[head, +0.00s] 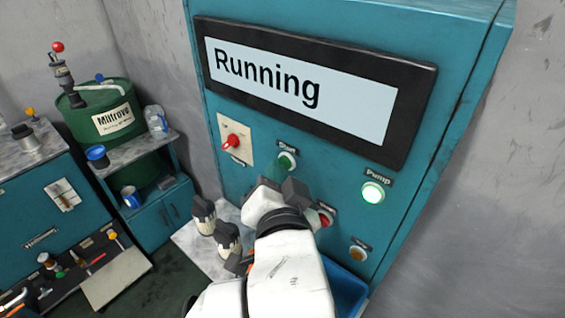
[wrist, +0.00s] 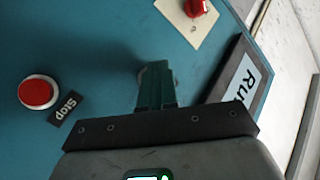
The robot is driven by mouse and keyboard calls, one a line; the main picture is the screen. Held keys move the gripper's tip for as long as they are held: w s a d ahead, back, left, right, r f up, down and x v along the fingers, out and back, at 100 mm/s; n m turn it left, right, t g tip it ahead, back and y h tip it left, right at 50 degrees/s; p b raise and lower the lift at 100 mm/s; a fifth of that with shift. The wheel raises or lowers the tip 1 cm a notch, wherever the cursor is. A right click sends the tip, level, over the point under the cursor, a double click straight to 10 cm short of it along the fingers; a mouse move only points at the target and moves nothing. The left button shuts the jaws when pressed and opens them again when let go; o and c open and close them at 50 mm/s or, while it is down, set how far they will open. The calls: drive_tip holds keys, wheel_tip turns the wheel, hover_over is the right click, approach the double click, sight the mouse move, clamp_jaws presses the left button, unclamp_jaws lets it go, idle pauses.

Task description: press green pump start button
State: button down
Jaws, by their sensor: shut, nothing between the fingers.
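The green button (head: 287,159) sits on the teal control panel under a small label that seems to read "Start". My gripper (head: 277,170) is shut and empty, with its green fingertips at or just in front of this button. I cannot tell for sure whether they touch it. In the wrist view my gripper (wrist: 157,75) points straight at the panel, and its fingers hide nearly all of the button, leaving a bit of grey rim. A green light labelled "Pump" (head: 373,193) glows at the right. The display (head: 300,85) above reads "Running".
A red stop button (wrist: 37,92) lies close to the fingers. A red rotary switch (head: 231,142) on a cream plate is at the panel's upper left. An amber button (head: 357,253) sits lower right. A green drum (head: 100,112) and workbench stand at the left.

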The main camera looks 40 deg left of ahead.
drive_tip(key=shift+s, duration=0.7)
drive_tip(key=shift+s+a+b, duration=0.2)
drive_tip(key=shift+s+b, duration=0.6)
drive_tip(key=shift+s, duration=1.75)
drive_tip(key=shift+f, duration=0.1)
